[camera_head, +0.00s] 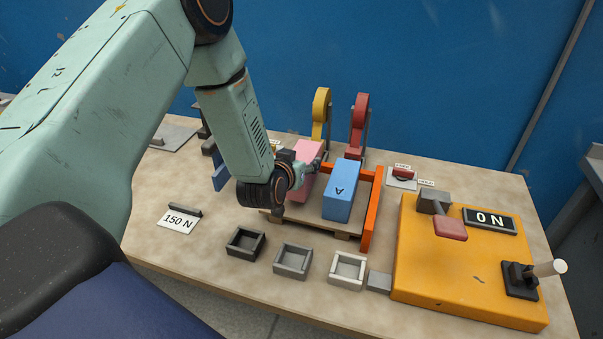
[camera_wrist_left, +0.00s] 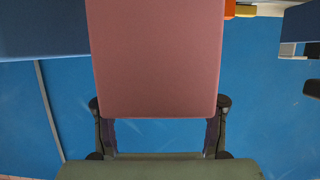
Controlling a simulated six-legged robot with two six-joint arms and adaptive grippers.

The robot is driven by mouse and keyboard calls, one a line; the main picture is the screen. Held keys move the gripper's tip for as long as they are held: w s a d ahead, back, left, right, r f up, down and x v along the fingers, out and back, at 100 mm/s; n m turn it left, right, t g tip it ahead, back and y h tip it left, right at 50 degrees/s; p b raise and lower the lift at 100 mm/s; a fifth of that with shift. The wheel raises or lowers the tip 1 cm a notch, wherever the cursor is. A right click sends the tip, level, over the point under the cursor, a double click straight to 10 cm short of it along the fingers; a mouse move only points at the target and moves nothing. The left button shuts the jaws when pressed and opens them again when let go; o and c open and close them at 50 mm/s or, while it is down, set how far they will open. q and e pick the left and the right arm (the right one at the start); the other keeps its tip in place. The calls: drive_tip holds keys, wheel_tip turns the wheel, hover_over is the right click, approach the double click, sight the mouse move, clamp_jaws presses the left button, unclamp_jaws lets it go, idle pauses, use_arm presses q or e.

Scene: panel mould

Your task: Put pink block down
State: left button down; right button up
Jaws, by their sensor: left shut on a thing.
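The pink block (camera_head: 307,151) is in the left part of the orange frame, partly hidden behind my left gripper (camera_head: 306,174). My left gripper is shut on the pink block. In the left wrist view the pink block (camera_wrist_left: 157,60) fills the middle, between the two fingers (camera_wrist_left: 160,120). The wooden board (camera_head: 318,224) lies under the block; I cannot tell whether the block touches it. The blue block (camera_head: 341,190) marked A stands on the board just right of the pink block, with a narrow gap. My right gripper is not in view.
The orange frame (camera_head: 371,210) borders the board on the right. Yellow (camera_head: 321,112) and red (camera_head: 358,122) upright parts stand behind. Three small trays, dark (camera_head: 246,255), grey (camera_head: 275,263) and white (camera_head: 333,272), sit in front. A yellow panel (camera_head: 440,280) with a lever stands right.

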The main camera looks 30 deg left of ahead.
use_arm(q)
drive_tip(key=f, duration=0.2)
drive_tip(key=shift+s+a+f, duration=0.2)
drive_tip(key=shift+s+f, duration=0.1)
drive_tip(key=shift+f, duration=0.1)
drive_tip(key=shift+w+f, duration=0.15)
drive_tip(key=shift+w, duration=0.1)
drive_tip(key=shift+d+f+b, duration=0.15)
drive_tip(key=shift+b, duration=0.15)
drive_tip(key=shift+c, duration=2.1)
unclamp_jaws()
drive_tip(key=shift+s, duration=0.3)
drive_tip(key=shift+o, duration=0.3)
drive_tip(key=shift+w, duration=0.2)
drive_tip(key=shift+r, duration=0.2)
drive_tip(key=p+v, duration=0.1)
drive_tip(key=v, duration=1.1)
